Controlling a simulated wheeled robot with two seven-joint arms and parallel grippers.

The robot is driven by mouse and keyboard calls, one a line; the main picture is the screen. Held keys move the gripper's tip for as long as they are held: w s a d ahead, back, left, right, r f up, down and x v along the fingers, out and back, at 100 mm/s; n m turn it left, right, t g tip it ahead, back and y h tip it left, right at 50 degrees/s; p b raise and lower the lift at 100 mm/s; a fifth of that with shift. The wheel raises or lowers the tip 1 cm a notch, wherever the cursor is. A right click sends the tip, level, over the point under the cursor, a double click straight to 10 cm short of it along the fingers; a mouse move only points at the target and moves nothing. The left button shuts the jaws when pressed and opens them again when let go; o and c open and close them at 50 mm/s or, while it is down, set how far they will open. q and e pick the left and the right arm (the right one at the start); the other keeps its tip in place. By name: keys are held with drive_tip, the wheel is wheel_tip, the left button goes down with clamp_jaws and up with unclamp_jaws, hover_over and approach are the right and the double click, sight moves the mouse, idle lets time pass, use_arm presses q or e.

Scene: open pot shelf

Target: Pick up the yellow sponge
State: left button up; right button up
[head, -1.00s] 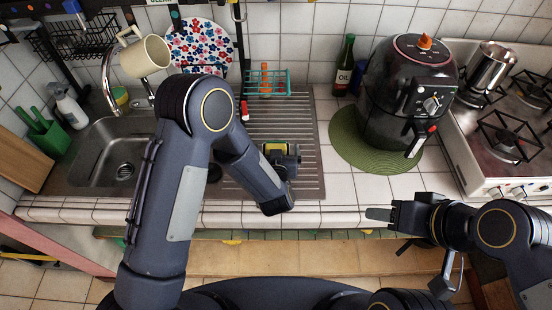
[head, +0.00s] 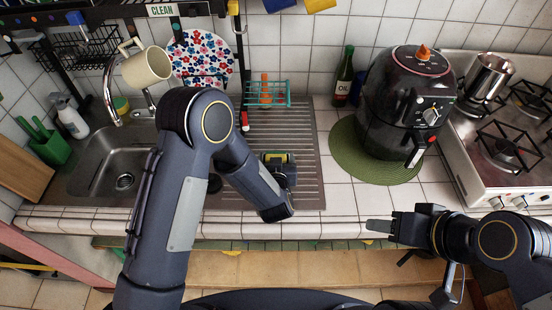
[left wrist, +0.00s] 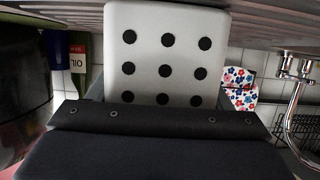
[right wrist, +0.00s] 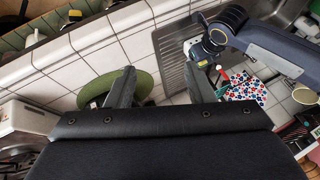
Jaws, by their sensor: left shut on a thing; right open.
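In the left wrist view a white block face with rows of black dots (left wrist: 165,55) fills the space ahead of the gripper. I cannot tell how it relates to the yellow patch. My right gripper (head: 380,225) is open and empty in front of the counter edge; its spread fingers (right wrist: 160,88) show in the right wrist view.
A teal rack (head: 267,95) stands behind the drainboard (head: 305,165). The sink (head: 103,165) lies left, with a tap and beige mug (head: 146,62). A black air fryer (head: 405,95) on a green mat (head: 350,155) and the oil bottle (head: 343,78) stand right. Tiles between are clear.

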drive_tip(key=o, duration=0.4)
drive_tip(key=shift+w+r, duration=0.1)
drive_tip(key=shift+w, duration=0.05)
drive_tip(key=shift+o, duration=1.1)
drive_tip(key=shift+w+r+n, duration=0.25)
drive_tip(key=shift+n, duration=0.35)
drive_tip(key=shift+o, duration=0.4)
drive_tip(key=w+r+n+g+h, duration=0.1)
drive_tip(key=w+r+n, duration=0.3)
drive_tip(key=w+n, duration=0.4)
drive_tip(key=shift+a+n+g, duration=0.4)
drive_tip(key=shift+n+g, duration=0.2)
drive_tip(key=shift+n, duration=0.4)
drive_tip(key=n+g+h, duration=0.3)
drive_tip(key=n, duration=2.3)
hover_over(276, 154)
wheel_tip(276, 154, down, 6)
drive_tip(key=f, duration=0.7)
drive_tip(key=shift+w+a, duration=0.2)
drive_tip(key=shift+a, duration=0.05)
drive_tip(key=shift+s+d+f, duration=0.1)
drive_tip(key=shift+d+f, duration=0.05)
drive_tip(key=shift+f, duration=1.15)
drive_tip(key=shift+s+d+f, duration=0.1)
drive_tip(key=shift+f, duration=1.2)
